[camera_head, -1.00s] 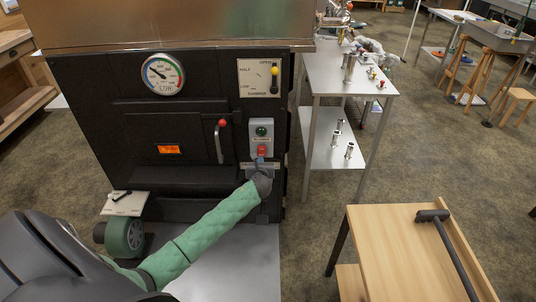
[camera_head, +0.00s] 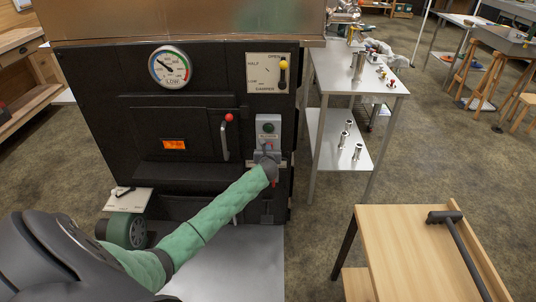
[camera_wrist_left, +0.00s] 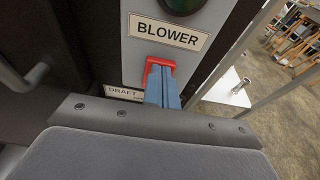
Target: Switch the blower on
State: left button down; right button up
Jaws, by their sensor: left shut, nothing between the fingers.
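The blower switch box (camera_head: 265,121) is a grey plate on the right of the black evaporator front, with a dark green lamp at its top. In the left wrist view the BLOWER label (camera_wrist_left: 168,32) sits above a red switch (camera_wrist_left: 160,61). My left gripper (camera_wrist_left: 162,84) is shut and empty, its blue fingertips at the red switch and covering its lower middle. They look close to or touching it; I cannot tell which. In the head view my left gripper (camera_head: 266,150) hides the switch. My right gripper is out of view.
The damper plate (camera_head: 266,76) with a yellow knob is above the switch box. A red-knobbed door handle (camera_head: 225,138) is to its left. A DRAFT label (camera_wrist_left: 123,92) is below the switch. A metal table (camera_head: 335,80) and a wooden cart (camera_head: 385,235) stand to the right.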

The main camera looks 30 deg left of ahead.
pick_arm(q)
jog(key=shift+w+a+f, duration=0.1)
jog(key=shift+w+a, duration=0.1)
jog(key=shift+w, duration=0.1)
jog(key=s+d+p, duration=0.3)
jog(key=s+p, duration=0.1)
jog(key=s, duration=0.2)
jog(key=shift+d, duration=0.35)
dwell(0.3)
dwell(0.4)
